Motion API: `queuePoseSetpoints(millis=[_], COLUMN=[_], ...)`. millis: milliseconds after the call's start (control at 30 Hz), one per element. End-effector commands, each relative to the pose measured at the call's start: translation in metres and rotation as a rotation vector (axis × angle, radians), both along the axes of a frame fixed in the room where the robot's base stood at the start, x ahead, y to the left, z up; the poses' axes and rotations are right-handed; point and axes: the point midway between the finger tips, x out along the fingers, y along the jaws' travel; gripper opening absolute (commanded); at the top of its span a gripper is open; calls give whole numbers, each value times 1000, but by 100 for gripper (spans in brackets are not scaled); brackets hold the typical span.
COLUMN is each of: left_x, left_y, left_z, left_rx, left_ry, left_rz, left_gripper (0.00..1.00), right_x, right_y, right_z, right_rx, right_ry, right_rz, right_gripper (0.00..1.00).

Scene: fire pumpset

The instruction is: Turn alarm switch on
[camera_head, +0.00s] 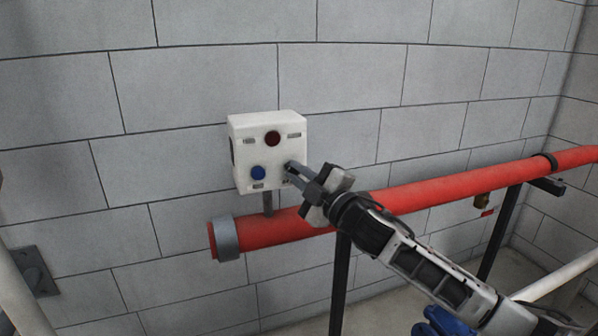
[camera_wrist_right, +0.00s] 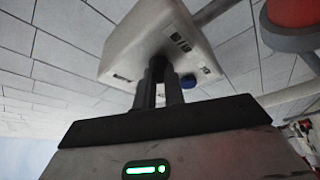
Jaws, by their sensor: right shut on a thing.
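The alarm box (camera_head: 266,150) is a white box on the grey block wall, left of the middle in the head view. It has a dark red round part (camera_head: 272,138) at the top, a blue round button (camera_head: 258,173) at lower left and a small dark switch (camera_head: 289,168) at lower right. My right gripper (camera_head: 294,172) reaches in from the right and is shut on the switch, its fingers at the box's front face. The right wrist view shows the box (camera_wrist_right: 150,45) close, with the fingers (camera_wrist_right: 158,88) together at its face; they hide most of the switch. My left gripper is not in view.
A thick red pipe (camera_head: 400,200) with a grey end collar (camera_head: 224,238) runs along the wall below the box, on black supports (camera_head: 340,285). A grey pipe (camera_head: 267,202) goes down from the box. The wall around the box is clear.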

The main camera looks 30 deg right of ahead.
Motion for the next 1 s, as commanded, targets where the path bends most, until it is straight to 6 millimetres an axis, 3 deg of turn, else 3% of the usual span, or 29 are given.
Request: queuePoseSetpoints(millis=[267,300,367,733,1000], left_x=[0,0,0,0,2], left_y=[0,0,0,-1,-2], left_z=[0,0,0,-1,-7], left_rx=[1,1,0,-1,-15], left_ry=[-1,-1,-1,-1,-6], left_rz=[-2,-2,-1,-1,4], left_gripper=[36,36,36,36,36], right_x=[0,0,0,-4,-44], right_y=[0,0,0,-1,-5], right_z=[-2,-2,-2,-2,-13], right_rx=[-5,-5,-4,-2,-2], right_ry=[3,3,3,1,6], right_rz=[0,0,0,-1,-1], right_gripper=[0,19,33,33,33])
